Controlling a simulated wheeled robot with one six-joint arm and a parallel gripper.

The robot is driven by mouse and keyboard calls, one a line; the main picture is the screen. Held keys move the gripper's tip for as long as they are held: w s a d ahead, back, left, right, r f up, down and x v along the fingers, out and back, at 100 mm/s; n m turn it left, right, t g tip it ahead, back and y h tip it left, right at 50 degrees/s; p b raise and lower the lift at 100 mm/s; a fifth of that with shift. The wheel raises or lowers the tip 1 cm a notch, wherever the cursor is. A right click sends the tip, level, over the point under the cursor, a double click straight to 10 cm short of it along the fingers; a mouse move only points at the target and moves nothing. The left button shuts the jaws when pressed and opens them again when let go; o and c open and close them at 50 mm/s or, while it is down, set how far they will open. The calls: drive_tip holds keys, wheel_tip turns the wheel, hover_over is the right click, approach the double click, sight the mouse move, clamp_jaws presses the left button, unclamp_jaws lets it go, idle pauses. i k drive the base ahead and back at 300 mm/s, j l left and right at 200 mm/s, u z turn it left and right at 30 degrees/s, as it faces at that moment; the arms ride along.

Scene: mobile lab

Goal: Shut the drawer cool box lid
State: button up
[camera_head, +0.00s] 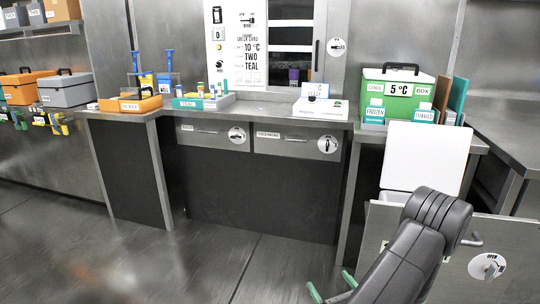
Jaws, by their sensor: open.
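A white panel (422,157), which looks like the drawer cool box lid, stands upright at the right, raised above a pulled-out drawer (503,238). My gripper (331,287) shows at the bottom edge, left of the drawer. Its green-tipped fingers are apart and nothing shows between them. It is low, well below and left of the white panel, and not touching it.
The drawer front bears a handle (473,240) and a round dial sign (488,266). A green cool box (398,75) stands on the counter (270,107) behind the panel. Two shut drawers sit below the counter. The floor (210,255) at the left and middle is clear.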

sight(433, 156)
drive_tip(key=u, duration=1.35)
drive_tip(key=k+l+u, duration=0.2)
drive_tip(key=k+l, duration=0.85)
drive_tip(key=l, duration=0.15)
